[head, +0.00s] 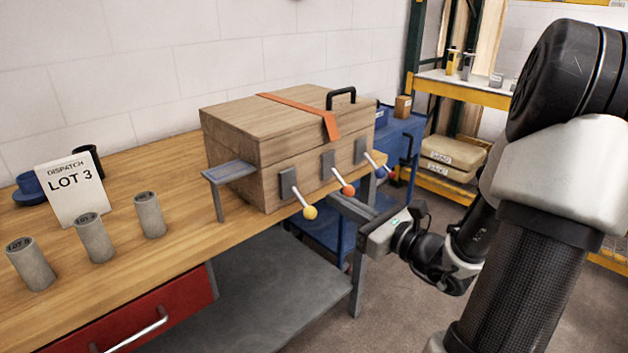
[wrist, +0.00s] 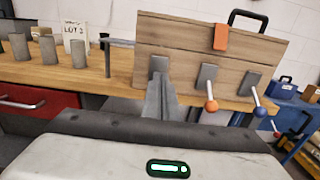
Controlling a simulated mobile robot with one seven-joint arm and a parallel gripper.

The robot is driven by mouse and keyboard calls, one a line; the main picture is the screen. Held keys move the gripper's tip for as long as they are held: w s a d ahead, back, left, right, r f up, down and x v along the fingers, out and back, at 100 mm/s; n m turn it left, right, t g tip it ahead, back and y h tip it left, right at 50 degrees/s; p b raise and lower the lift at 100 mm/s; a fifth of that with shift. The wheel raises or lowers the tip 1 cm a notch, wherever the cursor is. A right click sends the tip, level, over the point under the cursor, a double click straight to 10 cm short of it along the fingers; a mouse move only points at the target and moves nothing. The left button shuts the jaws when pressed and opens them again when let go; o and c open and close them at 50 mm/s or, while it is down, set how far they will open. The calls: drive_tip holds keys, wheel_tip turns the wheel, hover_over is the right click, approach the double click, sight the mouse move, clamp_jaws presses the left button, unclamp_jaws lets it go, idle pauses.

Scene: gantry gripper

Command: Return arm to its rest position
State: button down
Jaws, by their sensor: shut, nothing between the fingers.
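My gripper (head: 351,205) is at the end of my arm, right of the workbench's front edge and near the wooden box's levers. In the wrist view my gripper (wrist: 161,98) points toward the box front, with its fingers together and nothing between them. The wooden box (head: 237,147) stands closed on the bench, with an orange strap (head: 300,112) and a black handle (head: 341,94) on top. Three levers are on its front, with a yellow knob (head: 310,212), an orange knob (head: 348,189) and a blue knob (head: 381,172). The yellow knob is hidden in the wrist view.
Three grey cylinders, one here (head: 94,238), and a LOT 3 sign (head: 72,190) stand on the workbench (head: 180,250). A small grey ledge (head: 229,172) juts out left of the box. A blue cart (head: 318,232) stands behind my gripper. Shelving is at the back right.

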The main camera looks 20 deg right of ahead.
drive_tip(key=s+a+n+g+y+p, duration=0.1)
drive_tip(key=s+a+n+g+y, duration=0.15)
drive_tip(key=a+n+g, duration=0.5)
drive_tip(key=s+a+n+g+y, duration=0.1)
drive_tip(key=a+n+g+y, duration=0.3)
drive_tip(key=a, duration=0.6)
drive_tip(key=s+a+f+n+g+h+p, duration=0.1)
drive_tip(key=s+a+n+g+h, duration=0.25)
drive_tip(key=s+n, duration=0.35)
drive_tip(key=s+a+f+n+g+h+p, duration=0.15)
drive_tip(key=s+n+h, duration=0.25)
drive_tip(key=n, duration=0.5)
drive_tip(key=s+d+r+n+t+h+b, duration=0.3)
drive_tip(key=s+d+r+n+t+h, duration=0.1)
drive_tip(key=d+r+n+h, duration=0.15)
wheel_tip(320, 180, up, 25)
drive_tip(key=d+m+p, duration=0.1)
drive_tip(key=p, duration=2.2)
drive_tip(key=shift+t+p, duration=0.35)
drive_tip(key=shift+t, duration=0.1)
